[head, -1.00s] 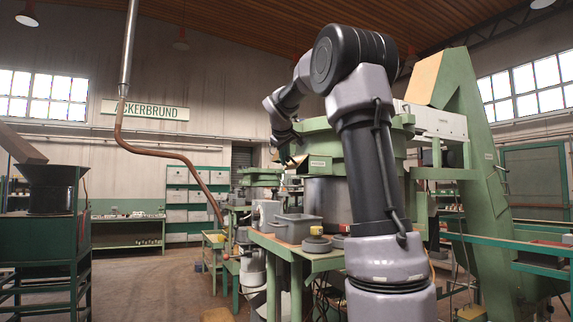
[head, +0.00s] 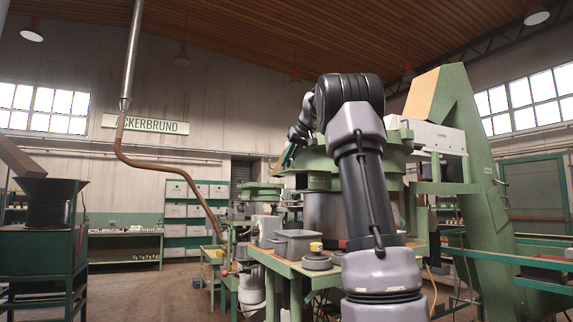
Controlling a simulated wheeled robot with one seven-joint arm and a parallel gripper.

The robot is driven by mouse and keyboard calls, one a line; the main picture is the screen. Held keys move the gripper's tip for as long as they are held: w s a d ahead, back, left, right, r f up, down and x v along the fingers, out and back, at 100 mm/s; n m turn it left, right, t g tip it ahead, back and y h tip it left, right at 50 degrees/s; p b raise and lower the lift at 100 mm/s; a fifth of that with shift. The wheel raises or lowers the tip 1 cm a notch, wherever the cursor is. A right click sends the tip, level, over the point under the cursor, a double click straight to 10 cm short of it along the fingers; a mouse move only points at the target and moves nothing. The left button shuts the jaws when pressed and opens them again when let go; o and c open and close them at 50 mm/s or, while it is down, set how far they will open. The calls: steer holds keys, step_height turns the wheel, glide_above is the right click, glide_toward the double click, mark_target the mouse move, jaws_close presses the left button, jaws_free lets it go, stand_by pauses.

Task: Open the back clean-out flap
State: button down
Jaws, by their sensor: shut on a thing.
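The large green hopper bowl (head: 325,178) stands behind my arm, right of the picture's middle. A small slanted green panel (head: 283,158), which looks like the back clean-out flap, sticks out at the bowl's upper left and is tilted up. My gripper (head: 292,142) is small and dark at the far end of my arm, at the panel's upper edge. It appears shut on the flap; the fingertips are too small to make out. My own arm hides the right part of the bowl.
A green bench (head: 275,262) in front of the bowl carries a grey bin (head: 296,243) and a round grey part (head: 317,262). A brown bent pipe (head: 165,168) hangs at left. A tall green frame (head: 480,170) stands at right. Floor at left is open.

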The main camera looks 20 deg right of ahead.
steer(key=shift+d+r, duration=0.1)
steer(key=shift+d, duration=0.05)
stand_by(0.5)
steer(key=c, duration=0.9)
jaws_free()
steer(key=v, duration=1.1)
steer(key=shift+d, duration=0.15)
